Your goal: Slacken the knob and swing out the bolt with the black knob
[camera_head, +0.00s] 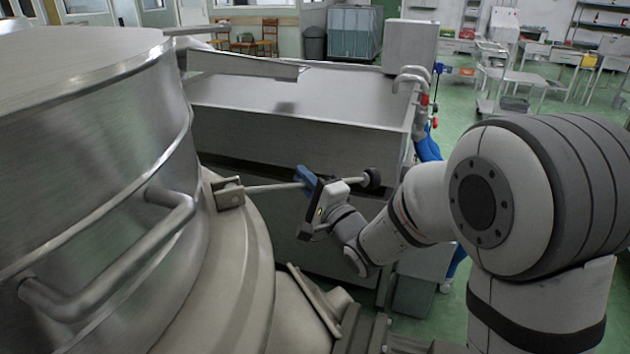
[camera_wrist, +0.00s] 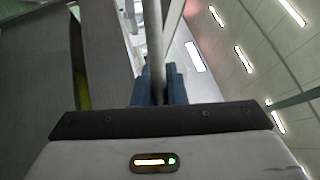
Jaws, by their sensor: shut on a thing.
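The bolt is a thin metal rod (camera_head: 270,187) that starts at a bracket (camera_head: 229,194) on the shoulder of the big steel vessel. In the head view it sticks out to the right, away from the vessel, nearly level. The black knob (camera_head: 371,178) sits at its outer end, to the right of my gripper (camera_head: 306,179). My gripper's blue fingers are shut on the rod between bracket and knob. In the wrist view the rod (camera_wrist: 154,45) runs up from between the fingers (camera_wrist: 158,88); the knob does not show there. My gripper hides part of the rod.
The steel vessel (camera_head: 90,120) with a bent tube handle (camera_head: 120,262) fills the left. A large open steel trough (camera_head: 290,100) stands behind the bolt. A person in blue is partly hidden behind my arm.

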